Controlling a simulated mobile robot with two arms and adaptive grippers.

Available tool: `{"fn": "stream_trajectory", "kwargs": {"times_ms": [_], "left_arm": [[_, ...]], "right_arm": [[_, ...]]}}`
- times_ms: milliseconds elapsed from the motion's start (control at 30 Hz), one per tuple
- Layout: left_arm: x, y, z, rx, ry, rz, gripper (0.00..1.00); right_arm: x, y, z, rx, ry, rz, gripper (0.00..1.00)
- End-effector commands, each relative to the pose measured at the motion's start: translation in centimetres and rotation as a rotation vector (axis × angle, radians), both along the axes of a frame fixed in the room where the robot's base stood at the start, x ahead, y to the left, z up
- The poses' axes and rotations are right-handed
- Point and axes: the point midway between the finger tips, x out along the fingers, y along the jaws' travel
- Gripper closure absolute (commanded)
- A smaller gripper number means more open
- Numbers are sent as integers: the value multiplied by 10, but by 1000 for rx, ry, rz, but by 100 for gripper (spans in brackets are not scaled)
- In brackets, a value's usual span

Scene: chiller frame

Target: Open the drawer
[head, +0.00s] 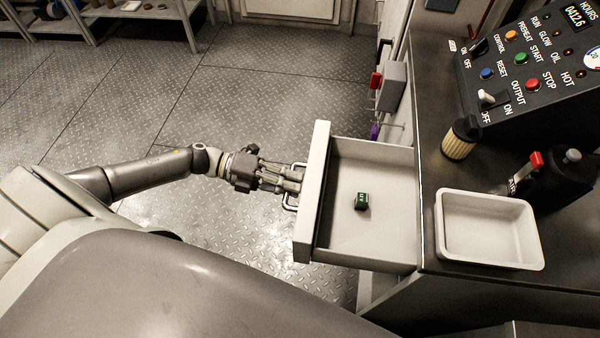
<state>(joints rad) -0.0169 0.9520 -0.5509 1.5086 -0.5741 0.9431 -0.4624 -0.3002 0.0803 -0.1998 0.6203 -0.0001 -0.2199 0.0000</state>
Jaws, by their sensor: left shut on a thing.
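The drawer (345,241) stands pulled out to the left from the dark-topped cabinet, and its light interior is visible. My right gripper is not in view.
A white tray (441,232) sits on the cabinet top, near a cylindrical filter (461,138) and a dark can with a red lever (560,183). A control panel (540,100) stands at the back right. Open metal floor lies left of the drawer. Shelving (140,12) is at the far left.

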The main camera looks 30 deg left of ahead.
Motion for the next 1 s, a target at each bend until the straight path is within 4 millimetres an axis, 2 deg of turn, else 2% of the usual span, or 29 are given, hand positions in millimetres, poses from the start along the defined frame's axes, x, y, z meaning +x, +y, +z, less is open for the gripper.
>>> {"fn": "stream_trajectory", "kwargs": {"times_ms": [333, 367, 500, 533, 867, 1000], "left_arm": [[0, 1, 0, 1, 0, 0, 100], [0, 1, 0, 1, 0, 0, 86], [0, 1, 0, 1, 0, 0, 68], [0, 1, 0, 1, 0, 0, 67], [-1, 3, 0, 1, 0, 0, 67], [-6, 18, 2, 5, 2, 1, 67]], "right_arm": [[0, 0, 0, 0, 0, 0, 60], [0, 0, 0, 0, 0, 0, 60], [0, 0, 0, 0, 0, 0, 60], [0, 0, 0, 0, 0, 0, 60], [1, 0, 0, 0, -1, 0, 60], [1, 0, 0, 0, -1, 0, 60]]}}
